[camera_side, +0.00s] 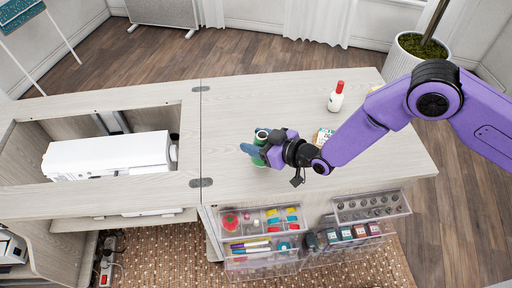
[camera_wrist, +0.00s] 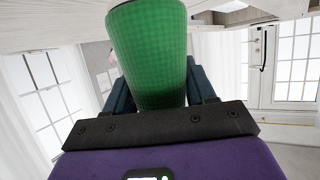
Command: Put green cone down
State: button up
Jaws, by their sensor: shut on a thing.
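The green cone (camera_wrist: 148,55) is a spool-like thread cone, held between the two dark blue fingers of my gripper (camera_wrist: 148,85) in the wrist view. In the side view the green cone (camera_side: 257,161) is mostly hidden by the fingers, with a dark-rimmed pale end showing above them. My gripper (camera_side: 256,147) is shut on it over the left part of the right-hand tabletop (camera_side: 235,110), near the hinge seam. Whether the cone touches the tabletop I cannot tell.
A white bottle with a red cap (camera_side: 336,97) stands at the back right. A small patterned box (camera_side: 323,137) lies beside my arm. A white sewing machine (camera_side: 108,156) sits in the left opening. Open clear drawers (camera_side: 262,232) jut out below the front edge. The back-left tabletop is clear.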

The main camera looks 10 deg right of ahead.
jog(key=shift+w+a+f, duration=0.15)
jog(key=shift+f, duration=1.6)
jog(key=shift+f, duration=0.2)
jog(key=o, duration=1.1)
jog(key=shift+c, duration=0.2)
jog(key=shift+r, duration=0.1)
jog(key=shift+r, duration=0.15)
jog(key=v, duration=1.2)
